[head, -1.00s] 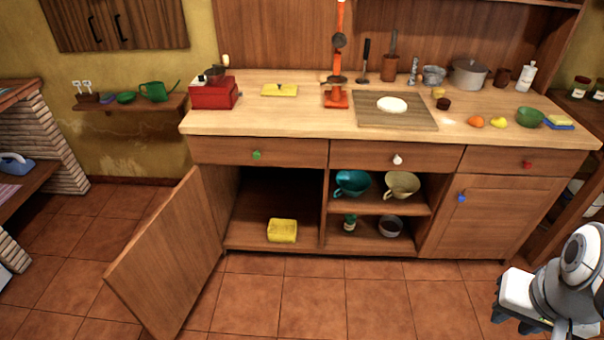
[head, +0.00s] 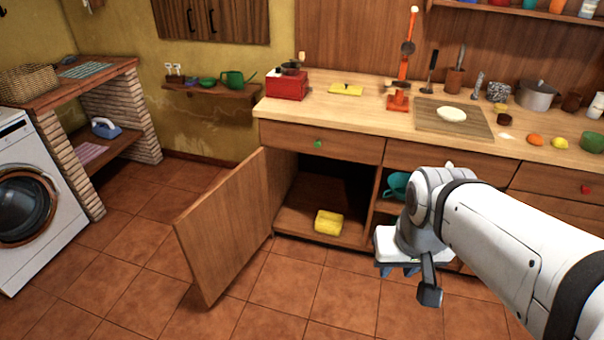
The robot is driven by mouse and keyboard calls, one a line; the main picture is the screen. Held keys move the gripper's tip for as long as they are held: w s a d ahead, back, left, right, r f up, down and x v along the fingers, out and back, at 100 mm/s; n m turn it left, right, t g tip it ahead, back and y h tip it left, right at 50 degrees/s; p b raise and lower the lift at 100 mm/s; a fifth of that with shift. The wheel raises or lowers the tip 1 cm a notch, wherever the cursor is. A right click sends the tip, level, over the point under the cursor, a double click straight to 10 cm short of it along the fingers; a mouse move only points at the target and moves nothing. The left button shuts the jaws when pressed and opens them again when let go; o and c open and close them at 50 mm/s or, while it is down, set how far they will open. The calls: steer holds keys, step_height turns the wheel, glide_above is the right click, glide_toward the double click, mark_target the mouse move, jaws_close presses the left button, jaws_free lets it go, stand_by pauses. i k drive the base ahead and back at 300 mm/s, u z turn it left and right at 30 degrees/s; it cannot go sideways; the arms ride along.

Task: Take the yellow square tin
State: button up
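The yellow square tin (head: 328,222) sits on the floor of the open lower cabinet, near its front edge. The cabinet door (head: 228,228) is swung wide open to the left of the tin. My gripper (head: 398,270) is to the right of the tin, in front of the counter, pointing down. It looks apart from the tin. Its fingers show only as small bluish tips under the white body, so I cannot tell whether they are open or shut.
The wooden counter (head: 357,100) stands above, with a red box (head: 287,86), a cutting board and several foods on it. A teal cup (head: 396,186) shows partly behind my arm. A washing machine (head: 40,200) stands at left. The tiled floor before the cabinet is clear.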

mark_target(327, 221)
steer(key=u, duration=0.05)
steer(key=i, duration=1)
steer(key=u, duration=0.05)
